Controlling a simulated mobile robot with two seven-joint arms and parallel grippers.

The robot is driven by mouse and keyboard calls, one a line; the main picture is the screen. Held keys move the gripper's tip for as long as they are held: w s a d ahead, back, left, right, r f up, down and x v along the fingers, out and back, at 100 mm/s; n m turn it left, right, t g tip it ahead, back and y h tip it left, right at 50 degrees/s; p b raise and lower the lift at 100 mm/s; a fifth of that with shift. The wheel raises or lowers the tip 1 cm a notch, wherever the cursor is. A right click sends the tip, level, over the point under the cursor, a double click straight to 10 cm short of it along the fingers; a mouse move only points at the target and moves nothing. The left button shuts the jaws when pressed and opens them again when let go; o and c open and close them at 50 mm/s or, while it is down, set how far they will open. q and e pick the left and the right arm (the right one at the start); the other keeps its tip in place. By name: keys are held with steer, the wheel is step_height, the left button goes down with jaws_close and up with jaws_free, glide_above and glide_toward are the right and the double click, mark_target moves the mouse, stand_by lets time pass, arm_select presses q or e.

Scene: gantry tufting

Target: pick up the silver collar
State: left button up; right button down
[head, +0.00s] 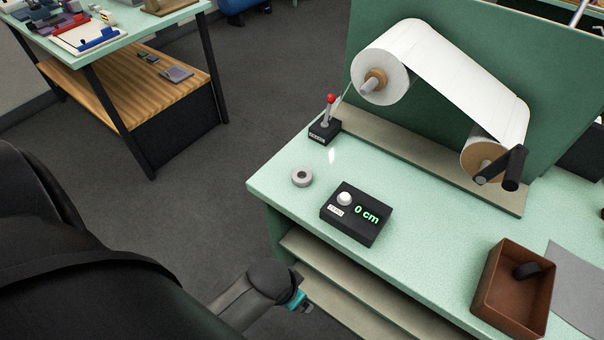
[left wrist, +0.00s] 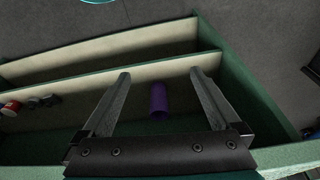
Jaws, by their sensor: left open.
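The silver collar (head: 301,177), a small grey ring with a dark hole, lies flat on the pale green bench top (head: 285,205) near its left edge, left of the black counter box. In the head view my left arm comes in low, below and left of the bench edge, apart from the collar; its fingers are not clearly seen there. In the left wrist view my left gripper (left wrist: 160,76) is open with nothing held between its two fingers. That view faces the shelves under the bench, and the collar is not visible in it. My right gripper is not in view.
The black counter box (head: 355,214) reads "0 cm". Behind are a red-knobbed lever (head: 328,122) and a white roll (head: 381,76) running to a cranked spool. A brown tray (head: 492,297) stands at right. A purple cylinder (left wrist: 158,100) shows beyond my left fingers.

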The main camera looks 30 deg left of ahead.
arm_select(q)
steer(key=w+d+r+h+p, duration=0.1)
steer(key=w+r, duration=0.4)
steer(key=r, duration=0.2)
steer(key=w+d+r+p, duration=0.1)
steer(key=w+r, duration=0.3)
steer(key=r, duration=0.3)
steer(key=w+a+r+n+g+y, duration=0.1)
steer(key=w+a+r+n+y, duration=0.15)
steer(key=w+a+r, duration=1.05)
steer(key=b, duration=0.1)
glide_above(302, 179)
steer(key=s, duration=0.1)
steer(key=shift+n+h, duration=0.45)
steer(key=f, duration=1)
steer(key=shift+s+f, duration=0.2)
steer(key=shift+f, duration=0.2)
steer(key=f, duration=0.2)
steer(key=w+f+b, duration=0.1)
steer(key=f, duration=0.2)
steer(key=shift+r, duration=0.1)
steer(key=c, duration=1.5)
